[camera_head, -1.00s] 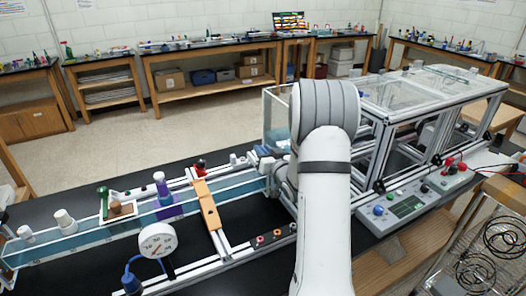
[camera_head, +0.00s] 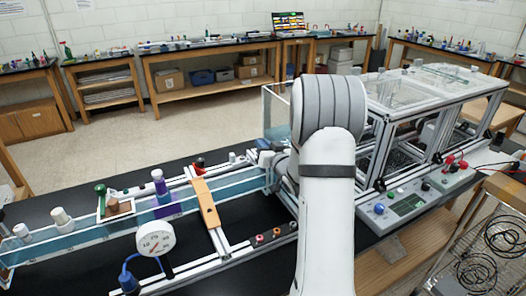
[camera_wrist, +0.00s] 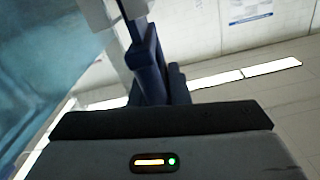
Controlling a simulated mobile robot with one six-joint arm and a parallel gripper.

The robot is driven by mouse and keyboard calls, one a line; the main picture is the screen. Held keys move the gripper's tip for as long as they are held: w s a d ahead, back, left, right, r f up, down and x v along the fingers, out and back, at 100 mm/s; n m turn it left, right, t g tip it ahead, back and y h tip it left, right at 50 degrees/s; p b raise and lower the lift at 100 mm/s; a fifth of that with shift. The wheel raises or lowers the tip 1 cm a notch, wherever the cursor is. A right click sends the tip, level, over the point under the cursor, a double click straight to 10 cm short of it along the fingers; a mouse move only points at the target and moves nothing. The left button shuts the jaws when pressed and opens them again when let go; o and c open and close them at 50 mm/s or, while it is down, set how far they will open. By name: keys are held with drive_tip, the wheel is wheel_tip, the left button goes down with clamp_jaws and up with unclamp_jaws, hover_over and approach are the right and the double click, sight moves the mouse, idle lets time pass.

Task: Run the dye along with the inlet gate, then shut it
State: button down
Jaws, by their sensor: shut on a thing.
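A long clear water channel (camera_head: 98,241) runs across the bench from the left to my arm. The channel's right end and the inlet gate are mostly hidden behind my arm in the head view. In the wrist view my gripper (camera_wrist: 148,48) has its dark blue fingers close together, shut on a pale piece (camera_wrist: 102,14) that I take for the inlet gate. Its lower part is out of sight. Blue channel wall or water shows at the left there.
A round white dial gauge (camera_head: 155,238) stands before the channel. An orange-brown bar (camera_head: 206,203) crosses it. A framed clear enclosure (camera_head: 425,90) and a control panel (camera_head: 410,204) are right of my arm.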

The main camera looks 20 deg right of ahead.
drive_tip(key=c, duration=1.4)
unclamp_jaws()
drive_tip(key=shift+r, duration=0.1)
drive_tip(key=shift+s, duration=0.1)
drive_tip(key=shift+s, duration=0.35)
drive_tip(key=s+b, duration=0.2)
drive_tip(key=s, duration=0.5)
drive_tip(key=shift+d, duration=0.1)
